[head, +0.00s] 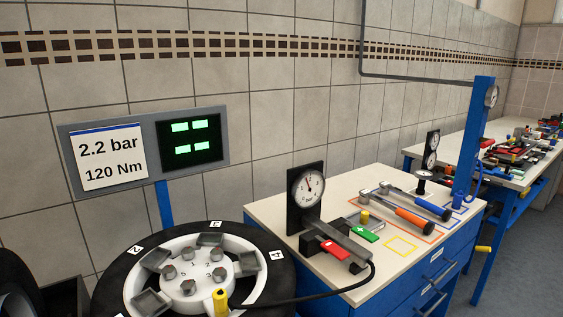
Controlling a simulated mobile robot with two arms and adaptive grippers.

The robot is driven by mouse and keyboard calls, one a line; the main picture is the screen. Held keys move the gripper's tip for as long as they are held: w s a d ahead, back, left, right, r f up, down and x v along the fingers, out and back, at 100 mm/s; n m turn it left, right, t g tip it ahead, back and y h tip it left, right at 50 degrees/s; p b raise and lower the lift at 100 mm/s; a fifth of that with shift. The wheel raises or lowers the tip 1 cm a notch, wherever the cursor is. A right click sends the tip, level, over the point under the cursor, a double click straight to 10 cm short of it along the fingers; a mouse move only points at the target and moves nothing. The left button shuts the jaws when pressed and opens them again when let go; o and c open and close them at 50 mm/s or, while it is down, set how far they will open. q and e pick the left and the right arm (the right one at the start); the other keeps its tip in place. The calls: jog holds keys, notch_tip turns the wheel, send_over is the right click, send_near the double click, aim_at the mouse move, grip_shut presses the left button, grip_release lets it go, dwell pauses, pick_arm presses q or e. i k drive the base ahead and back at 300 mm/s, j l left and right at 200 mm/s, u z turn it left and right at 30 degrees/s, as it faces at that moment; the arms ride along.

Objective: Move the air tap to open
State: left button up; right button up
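Neither of my grippers is in view. A blue post (470,140) stands at the far right corner of the workbench, with a round gauge (491,95) near its top and a grey pipe (420,78) running to it along the wall. A blue hose (478,184) hangs beside the post. A small yellow handle (483,249) sticks out at the right side of the bench, below the top. It may be the air tap, but I cannot tell for certain, nor whether it is open.
A wheel (190,270) lies in front at the left.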

aim_at(487, 142)
jog(key=z, duration=1.25)
jog(key=i+l, duration=0.1)
jog(key=i+u, duration=0.05)
jog(key=i, duration=0.05)
